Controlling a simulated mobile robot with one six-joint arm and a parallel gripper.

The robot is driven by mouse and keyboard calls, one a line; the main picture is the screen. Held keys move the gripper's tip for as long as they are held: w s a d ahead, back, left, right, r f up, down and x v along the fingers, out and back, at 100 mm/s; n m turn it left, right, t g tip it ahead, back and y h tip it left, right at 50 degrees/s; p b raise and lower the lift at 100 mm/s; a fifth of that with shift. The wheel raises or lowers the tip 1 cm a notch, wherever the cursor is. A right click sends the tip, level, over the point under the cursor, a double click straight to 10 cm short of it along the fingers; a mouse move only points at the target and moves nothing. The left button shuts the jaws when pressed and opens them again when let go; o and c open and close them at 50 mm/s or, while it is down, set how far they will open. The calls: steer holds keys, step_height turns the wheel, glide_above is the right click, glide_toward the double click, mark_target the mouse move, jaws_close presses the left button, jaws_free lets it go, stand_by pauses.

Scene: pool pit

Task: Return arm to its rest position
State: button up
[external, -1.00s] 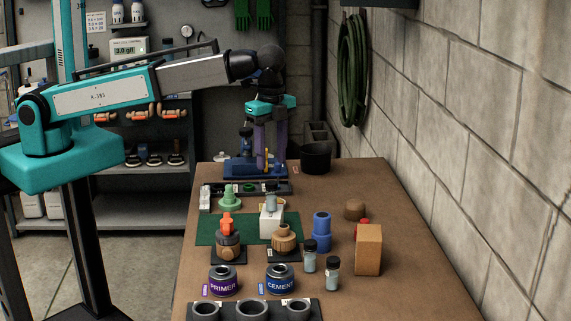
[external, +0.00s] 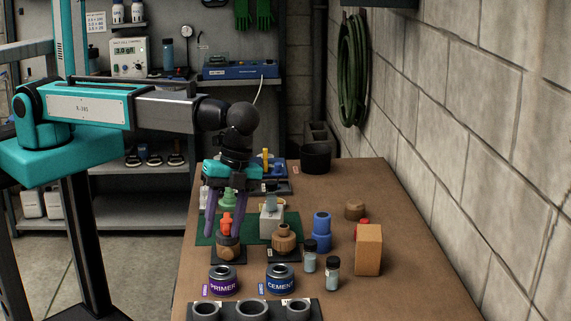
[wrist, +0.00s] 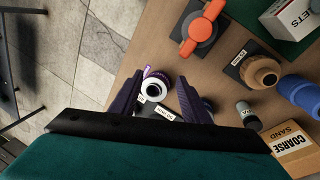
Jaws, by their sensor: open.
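My gripper (external: 226,230) hangs from the teal arm over the left side of the bench, pointing down, with its two purple fingers spread apart. Nothing is between the fingers. In the external view it overlaps the fitting with the orange handle (external: 227,220). In the wrist view my gripper (wrist: 158,80) is open, and the primer can (wrist: 153,90) shows below and between the fingertips, apart from them. The primer can also stands near the front of the bench in the external view (external: 222,286).
A cement can (external: 280,286), a brown fitting (external: 284,238), blue fitting (external: 321,232), small bottles (external: 332,274) and a tan box (external: 368,250) crowd the bench. A black pot (external: 316,158) stands at the back. A block wall (external: 480,130) bounds the right; bench right of the box is clear.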

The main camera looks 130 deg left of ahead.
steer(key=shift+m+g+h, duration=0.3)
steer(key=shift+m+g, duration=0.3)
steer(key=shift+m, duration=0.2)
steer(key=s+d+f, duration=0.1)
steer(key=d, duration=0.2)
steer(key=s+d+f, duration=0.1)
steer(key=d+f, duration=0.1)
steer(key=d, duration=0.2)
steer(key=s+d+f, duration=0.1)
steer(key=d+f, duration=0.1)
steer(key=d, duration=0.2)
steer(key=shift+s+f, duration=0.1)
steer(key=shift+s, duration=0.25)
steer(key=s+d+f+m+g+b, duration=0.1)
steer(key=s+d+f, duration=0.6)
steer(key=s+f, duration=0.15)
steer(key=s+a+f+n+g+y+b, duration=0.1)
steer(key=s+f+b, duration=0.3)
steer(key=s+f, duration=0.4)
steer(key=s+a+f+n+g+y+b, duration=0.1)
steer(key=s+a+f+n+b, duration=0.1)
steer(key=s+f, duration=0.7)
steer(key=s+a+f+n+y+b, duration=0.1)
steer(key=s+f+n+b, duration=0.3)
steer(key=f, duration=1.4)
steer(key=s+a+b, duration=0.1)
steer(key=s, duration=0.3)
steer(key=shift+s+f+n+g+b, duration=0.3)
steer(key=shift+g, duration=0.1)
